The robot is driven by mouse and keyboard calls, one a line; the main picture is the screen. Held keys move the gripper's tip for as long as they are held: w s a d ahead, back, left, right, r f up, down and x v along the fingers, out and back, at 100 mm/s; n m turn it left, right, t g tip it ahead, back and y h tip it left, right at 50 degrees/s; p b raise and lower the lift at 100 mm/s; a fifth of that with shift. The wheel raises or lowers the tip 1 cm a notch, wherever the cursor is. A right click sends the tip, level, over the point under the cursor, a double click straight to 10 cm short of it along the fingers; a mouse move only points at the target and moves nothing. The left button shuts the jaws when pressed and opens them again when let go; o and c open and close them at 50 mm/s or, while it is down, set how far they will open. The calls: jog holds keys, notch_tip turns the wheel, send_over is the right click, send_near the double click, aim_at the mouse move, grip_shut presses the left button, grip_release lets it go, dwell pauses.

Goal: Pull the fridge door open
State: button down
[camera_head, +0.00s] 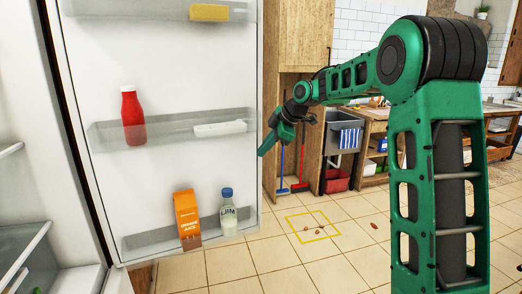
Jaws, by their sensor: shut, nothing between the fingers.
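The fridge door (165,75) stands swung open on the left, with its white inner side facing the camera. Its shelves hold a red bottle (133,118), an orange juice carton (187,215) and a milk bottle (228,212). The fridge interior (20,215) shows at the far left edge. My gripper (265,151) is shut and empty at the door's right edge, at about the height of the middle door shelf. I cannot tell whether it touches the door. The door's outer side and its handle are hidden.
My green arm fills the right side. The tiled floor (300,265) is mostly clear, with small brown bits in a yellow square outline (313,227).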

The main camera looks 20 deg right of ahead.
jog(key=v, duration=1)
jog(key=shift+s+d, duration=0.25)
jog(key=shift+d, duration=0.15)
jog(key=s+d+f+m+g+h, duration=0.1)
jog(key=s+f+m, duration=0.5)
jog(key=s, duration=0.9)
jog(key=s+d+f+m+g+h, duration=0.1)
jog(key=s+d+f+m+g, duration=0.2)
jog(key=s+f+m, duration=0.4)
jog(key=s+d+f+m+g+h, duration=0.2)
jog(key=s+f+m, duration=0.5)
jog(key=s, duration=1.6)
jog(key=shift+s+d+f+m, duration=0.2)
jog(key=shift+d+m, duration=0.2)
jog(key=shift+m, duration=0.8)
